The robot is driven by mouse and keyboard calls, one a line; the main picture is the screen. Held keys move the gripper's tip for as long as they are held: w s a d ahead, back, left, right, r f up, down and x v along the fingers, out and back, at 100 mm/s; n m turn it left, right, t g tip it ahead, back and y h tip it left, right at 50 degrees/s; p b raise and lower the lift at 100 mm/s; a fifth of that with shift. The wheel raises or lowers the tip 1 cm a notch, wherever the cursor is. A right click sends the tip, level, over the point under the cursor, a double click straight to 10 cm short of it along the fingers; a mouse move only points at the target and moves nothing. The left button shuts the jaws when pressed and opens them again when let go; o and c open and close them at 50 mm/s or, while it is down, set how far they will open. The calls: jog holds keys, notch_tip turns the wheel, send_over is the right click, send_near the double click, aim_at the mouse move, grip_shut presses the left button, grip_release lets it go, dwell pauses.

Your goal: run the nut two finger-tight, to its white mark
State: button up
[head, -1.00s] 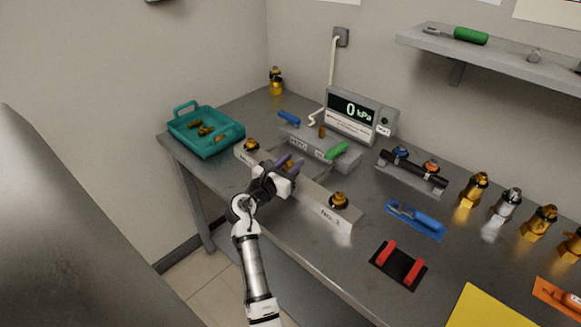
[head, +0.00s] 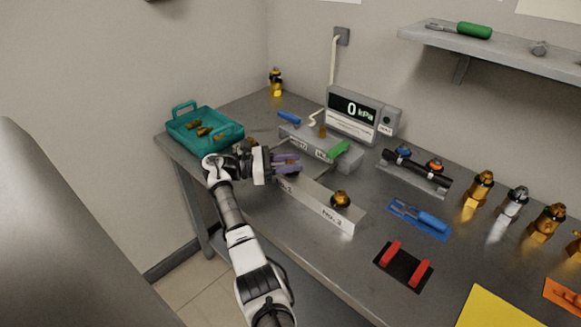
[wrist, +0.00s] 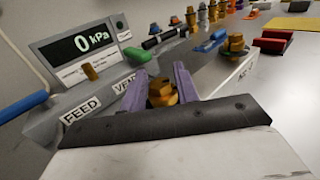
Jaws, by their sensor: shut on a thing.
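A long grey block (head: 318,205) on the bench carries brass nuts on fittings. My gripper (head: 289,164) reaches in from the left, its purple fingers at the middle fitting. In the wrist view, my gripper (wrist: 166,78) is shut with a finger on each side of a brass hex nut (wrist: 161,93), taken as nut two. The nut's lower part is hidden by my gripper body. I cannot make out a white mark on it. Another brass nut (head: 341,198) sits at the block's near right end, clear of my gripper; it also shows in the wrist view (wrist: 236,43).
Behind the block stands a valve box with a green lever (head: 338,149) and a blue lever (head: 289,117). A gauge (head: 351,111) reads 0 kPa. A teal tray (head: 231,145) with brass parts is close to my wrist at the left.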

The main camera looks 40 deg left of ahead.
jog(key=shift+r+m+g+h+b, duration=0.1)
jog(key=shift+m+g+h+b, duration=0.25)
jog(key=shift+m+g+h, duration=0.2)
jog(key=o, duration=0.7)
jog(key=shift+o, duration=0.2)
